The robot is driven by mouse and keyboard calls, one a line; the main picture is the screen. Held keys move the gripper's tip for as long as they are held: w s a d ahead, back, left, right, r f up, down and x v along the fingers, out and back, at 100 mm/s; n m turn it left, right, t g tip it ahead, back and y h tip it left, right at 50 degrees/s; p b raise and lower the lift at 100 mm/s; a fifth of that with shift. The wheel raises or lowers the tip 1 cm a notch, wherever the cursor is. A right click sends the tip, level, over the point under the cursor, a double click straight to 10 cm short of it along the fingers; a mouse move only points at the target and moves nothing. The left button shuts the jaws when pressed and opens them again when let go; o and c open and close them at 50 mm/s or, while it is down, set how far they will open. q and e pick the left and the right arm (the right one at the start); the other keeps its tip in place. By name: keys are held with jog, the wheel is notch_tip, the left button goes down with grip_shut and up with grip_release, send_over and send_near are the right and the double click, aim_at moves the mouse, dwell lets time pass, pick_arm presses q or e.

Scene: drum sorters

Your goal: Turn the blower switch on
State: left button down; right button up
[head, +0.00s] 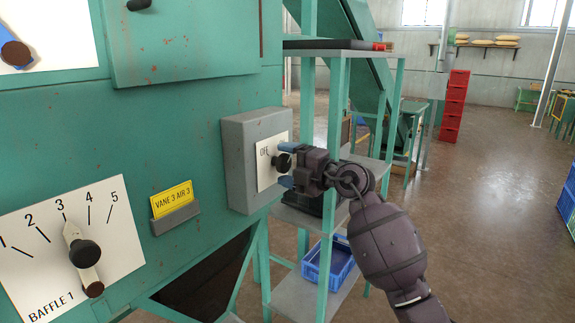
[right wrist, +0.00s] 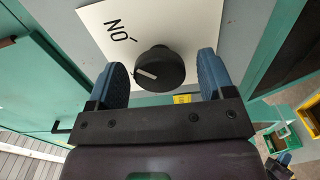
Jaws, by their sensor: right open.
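The blower switch is a black round knob (head: 283,161) on a white plate marked OFF at its left, on a grey box (head: 238,165) fixed to the green machine. In the right wrist view the knob (right wrist: 160,68) has a short white mark, and the ON lettering shows inverted on the white plate (right wrist: 165,20). I cannot tell for sure which setting the mark points to. My right gripper (head: 286,165) is open, with its blue fingers on either side of the knob. In the right wrist view gaps show between the knob and both fingers. My left gripper does not show clearly.
The Baffle 1 plate (head: 122,225) with its lever is at the lower left. A yellow sign (head: 173,196) reads VANE 3 AIR 3. Right of the switch stands a shelf rack with a blue crate (head: 328,262). Red crates (head: 455,105) are stacked farther back. Open floor lies at the right.

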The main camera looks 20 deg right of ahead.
jog(key=b+v, duration=0.1)
jog(key=v, duration=1)
jog(key=shift+b, duration=0.35)
jog(key=shift+w, duration=0.1)
